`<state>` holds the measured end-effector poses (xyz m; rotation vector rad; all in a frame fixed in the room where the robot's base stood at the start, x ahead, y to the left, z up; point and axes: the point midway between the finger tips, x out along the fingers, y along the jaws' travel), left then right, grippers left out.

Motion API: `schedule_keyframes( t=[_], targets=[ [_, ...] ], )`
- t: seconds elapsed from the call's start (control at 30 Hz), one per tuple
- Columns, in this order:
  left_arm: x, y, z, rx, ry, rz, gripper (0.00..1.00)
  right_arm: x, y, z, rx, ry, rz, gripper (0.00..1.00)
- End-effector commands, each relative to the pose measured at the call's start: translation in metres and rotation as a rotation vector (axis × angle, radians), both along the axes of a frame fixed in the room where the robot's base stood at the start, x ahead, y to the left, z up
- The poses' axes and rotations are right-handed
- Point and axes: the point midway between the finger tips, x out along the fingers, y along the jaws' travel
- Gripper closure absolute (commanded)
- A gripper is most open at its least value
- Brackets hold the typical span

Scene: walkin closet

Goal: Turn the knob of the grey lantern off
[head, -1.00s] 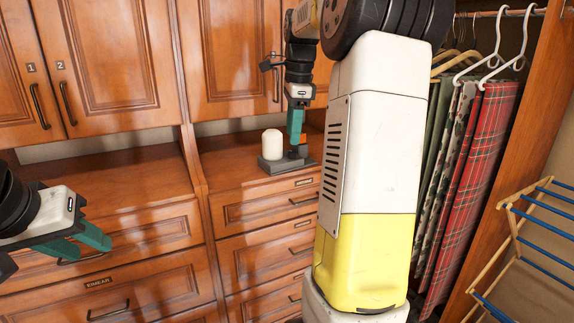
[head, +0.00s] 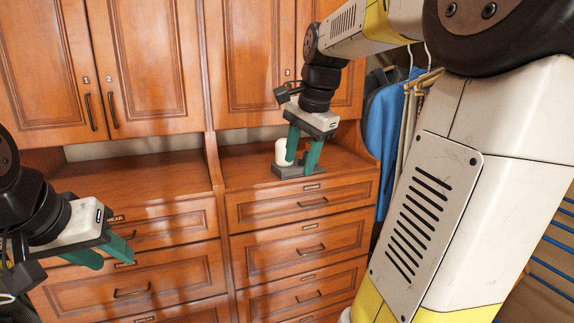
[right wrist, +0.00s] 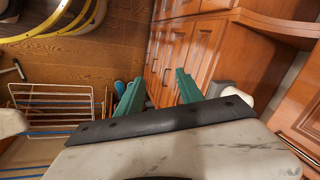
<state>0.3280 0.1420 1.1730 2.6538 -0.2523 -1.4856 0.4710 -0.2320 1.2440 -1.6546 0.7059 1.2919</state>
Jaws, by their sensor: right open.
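The grey lantern stands on the dresser top right of centre in the head view, with a white rounded cap (head: 282,150) and a flat grey base (head: 284,172). My right gripper (head: 300,168) points down in front of the lantern, its two green fingers apart and empty. The fingers cover part of the lantern, and its knob cannot be made out. Whether they touch it I cannot tell. In the right wrist view the fingers (right wrist: 157,88) are spread, and a white and grey shape, likely the lantern, shows partly behind the gripper. My left gripper (head: 116,261) is open and empty at lower left.
Cabinet doors (head: 140,70) hang above the dresser top (head: 130,178), whose left part is clear. A wooden divider separates the two sections. Clothes on hangers (head: 385,130) are to the right, partly hidden by my right arm. A drying rack with blue bars shows at the right edge.

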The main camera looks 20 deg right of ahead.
Motion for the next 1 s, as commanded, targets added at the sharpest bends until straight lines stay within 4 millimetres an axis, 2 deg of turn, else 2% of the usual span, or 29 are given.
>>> schedule_keyframes(
  t=[0.2, 0.57, 0.63, 0.77, 0.9, 1.0],
  targets=[
    [0.000, 0.000, 0.000, 0.000, 0.000, 0.000, 0.64, -0.007, 0.006, -0.001, -0.011, -0.018, 0.054, 0.56],
    [0.000, 0.000, 0.000, 0.000, 0.000, 0.000, 0.64, -0.008, 0.006, -0.001, -0.014, -0.022, 0.064, 0.56],
    [0.000, 0.000, 0.000, 0.000, 0.000, 0.000, 0.64, -0.014, 0.010, -0.002, -0.022, -0.035, 0.102, 0.56],
    [0.000, 0.000, 0.000, 0.000, 0.000, 0.000, 0.64, -0.044, 0.030, -0.009, -0.074, -0.107, 0.307, 0.56],
    [0.000, 0.000, 0.000, 0.000, 0.000, 0.000, 0.64, -0.089, 0.059, -0.029, -0.182, -0.224, 0.628, 0.56],
    [0.000, 0.000, 0.000, 0.000, 0.000, 0.000, 0.64, -0.115, 0.075, -0.046, -0.262, -0.296, 0.823, 0.56]
  ],
)
